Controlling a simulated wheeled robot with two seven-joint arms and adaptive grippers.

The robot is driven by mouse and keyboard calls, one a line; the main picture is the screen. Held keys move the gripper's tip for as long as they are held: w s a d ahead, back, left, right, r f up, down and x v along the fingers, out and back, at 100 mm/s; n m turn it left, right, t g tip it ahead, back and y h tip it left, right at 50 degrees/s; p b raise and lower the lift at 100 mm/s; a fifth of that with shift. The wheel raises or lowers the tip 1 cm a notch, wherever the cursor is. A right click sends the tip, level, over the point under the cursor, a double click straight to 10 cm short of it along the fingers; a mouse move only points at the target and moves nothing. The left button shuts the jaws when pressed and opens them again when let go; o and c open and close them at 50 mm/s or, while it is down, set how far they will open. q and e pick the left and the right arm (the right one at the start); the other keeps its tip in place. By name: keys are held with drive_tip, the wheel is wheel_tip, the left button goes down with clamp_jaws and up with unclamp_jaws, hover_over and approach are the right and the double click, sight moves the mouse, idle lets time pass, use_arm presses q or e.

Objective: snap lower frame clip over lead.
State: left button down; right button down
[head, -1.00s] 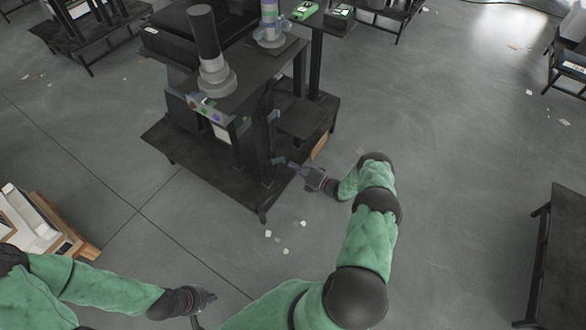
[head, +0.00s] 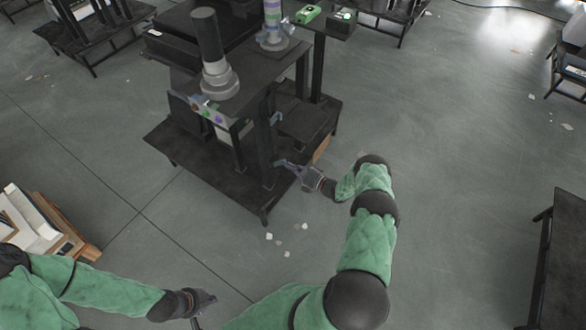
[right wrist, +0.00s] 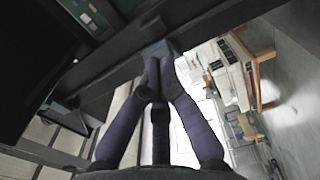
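A small grey-blue clip (right wrist: 166,47) sits on a dark frame bar in the right wrist view. It looks like the lower clip by the dark upright of the workstation in the head view (head: 277,162). My right gripper (head: 283,164) reaches the upright from the right. In the right wrist view its fingers (right wrist: 158,66) come together with tips close to or against the clip; nothing is clearly held between them. The lead cannot be made out. My left gripper (head: 208,311) is at the bottom of the head view, fingers apart and empty, away from the workstation.
The dark workstation (head: 160,140) carries a grey-and-black cylinder (head: 208,45) on top. Another grey-blue clip (head: 276,118) is higher on the frame. A box of white items (head: 30,215) stands at left, a dark table (head: 565,260) at right. Small scraps lie on otherwise clear floor.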

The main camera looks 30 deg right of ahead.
drive_tip(key=shift+s+d, duration=0.1)
drive_tip(key=shift+s, duration=0.05)
drive_tip(key=v, duration=0.6)
drive_tip(key=shift+s, duration=0.3)
idle(0.4)
drive_tip(key=shift+d, duration=0.1)
idle(0.4)
drive_tip(key=s+a+f+n+g+y+p, duration=0.1)
drive_tip(key=s+a+n+g+y+p, duration=0.15)
drive_tip(key=a+n+g+y, duration=0.9)
drive_tip(key=s+a+n+g+h+p, duration=0.1)
drive_tip(key=s+a+n+g+h, duration=0.1)
drive_tip(key=s+a+n+h, duration=0.45)
drive_tip(key=s+a+n+g+h, duration=0.1)
drive_tip(key=s+a+n+g, duration=0.15)
drive_tip(key=s+a, duration=0.45)
drive_tip(key=s+a+r+n+g+h+p, duration=0.2)
drive_tip(key=s+a+r+n+g+h, duration=0.25)
drive_tip(key=n, duration=0.85)
drive_tip(key=s+a+r+n+t+h+p, duration=0.2)
drive_tip(key=a+r+n+t, duration=0.2)
drive_tip(key=n, duration=1)
wheel_tip(320, 180, up, 3)
drive_tip(key=shift+s+r, duration=0.2)
drive_tip(key=shift+r, duration=0.05)
